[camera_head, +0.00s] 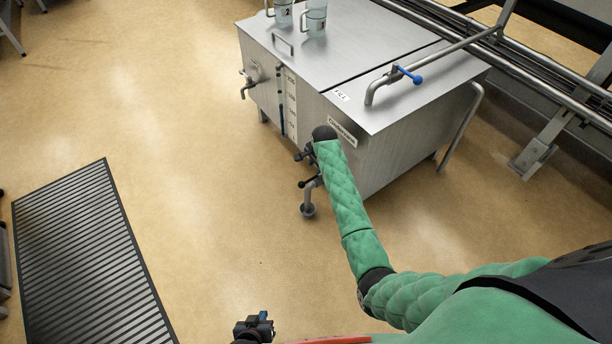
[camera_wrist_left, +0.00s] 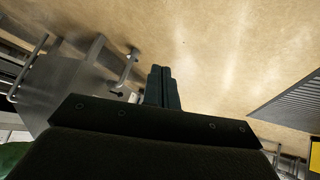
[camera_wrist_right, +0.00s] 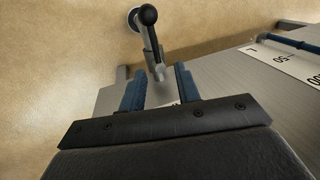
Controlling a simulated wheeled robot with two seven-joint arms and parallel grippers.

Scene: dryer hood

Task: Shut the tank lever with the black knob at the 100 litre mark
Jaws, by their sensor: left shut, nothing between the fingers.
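The steel tank (camera_head: 365,150) stands at the upper middle of the head view. Its outlet pipe (camera_head: 309,200) is low on the front, with a lever that ends in a black knob (camera_head: 302,184). In the right wrist view the black knob (camera_wrist_right: 149,15) and its steel lever (camera_wrist_right: 154,48) lie ahead of and between my fingertips, apart from them. My right gripper (camera_wrist_right: 158,78) is open and empty; in the head view it (camera_head: 303,155) is just above the lever. My left gripper (camera_head: 254,328) is far from the tank at the bottom edge; its fingers (camera_wrist_left: 162,75) are together and empty.
The litre scale (camera_wrist_right: 285,62) shows beside the right gripper, with 50 and part of another mark readable. Another tap (camera_head: 246,84) is on the tank's left. Pipes (camera_head: 460,42) run behind the tank. A floor grate (camera_head: 85,265) lies left; the floor between is clear.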

